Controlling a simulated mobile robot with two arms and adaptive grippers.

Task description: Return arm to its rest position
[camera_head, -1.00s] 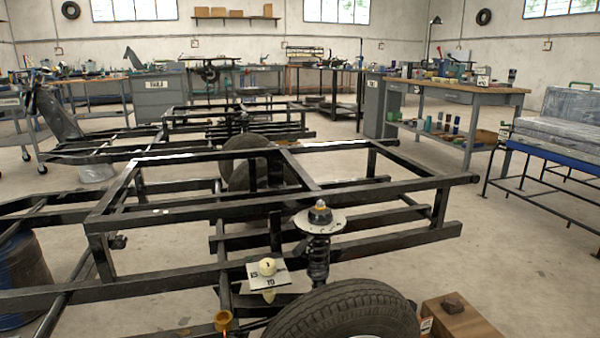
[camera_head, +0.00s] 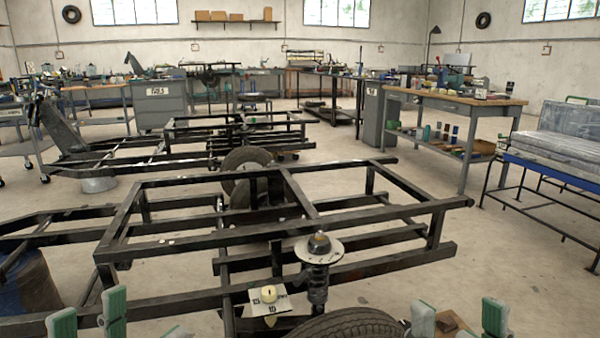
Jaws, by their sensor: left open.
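My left gripper (camera_head: 132,322) has come up at the bottom left edge, with its green-tipped fingers spread and nothing between them. My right gripper (camera_head: 460,325) shows at the bottom right edge, with its green-tipped fingers apart and no object seen between them. Both wrists and arms are below the picture. A spring strut (camera_head: 318,278) with a round pale top plate (camera_head: 319,250) stands upright at the near side of the black frame (camera_head: 385,212). Both grippers are apart from the strut.
A marked plate (camera_head: 290,302) with a cream knob sits left of the strut. A tyre (camera_head: 350,326) lies low between the grippers. A brown block (camera_head: 452,322) is partly hidden by the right gripper.

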